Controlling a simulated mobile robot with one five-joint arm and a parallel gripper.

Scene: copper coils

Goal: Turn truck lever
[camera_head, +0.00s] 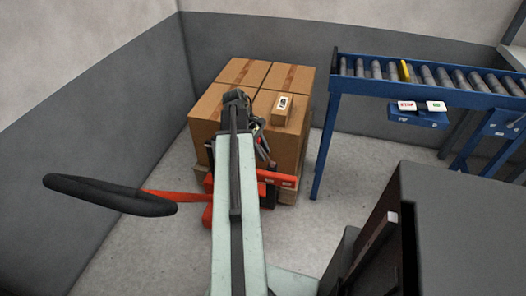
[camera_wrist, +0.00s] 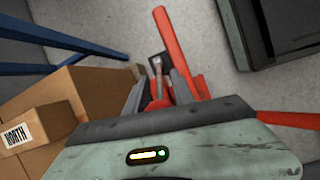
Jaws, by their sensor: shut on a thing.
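The pallet truck (camera_head: 278,179) is red and stands low against the boxes in the head view, partly hidden by my arm. Its black loop handle (camera_head: 110,195) sticks out to the left on a red bar. In the wrist view a red bar of the truck (camera_wrist: 178,45) runs up beside my gripper (camera_wrist: 158,85). The gripper's grey fingers are shut on a small lever (camera_wrist: 157,64), dark with a paler middle, above the grey floor. In the head view the gripper (camera_head: 263,143) is mostly hidden behind my arm, by the front of the boxes.
Large cardboard boxes (camera_head: 245,73) stand on a pallet, with a small labelled box (camera_head: 283,108) on top. A blue roller conveyor (camera_head: 345,92) is at right. A dark cabinet (camera_head: 455,215) fills the lower right. Floor is clear at left.

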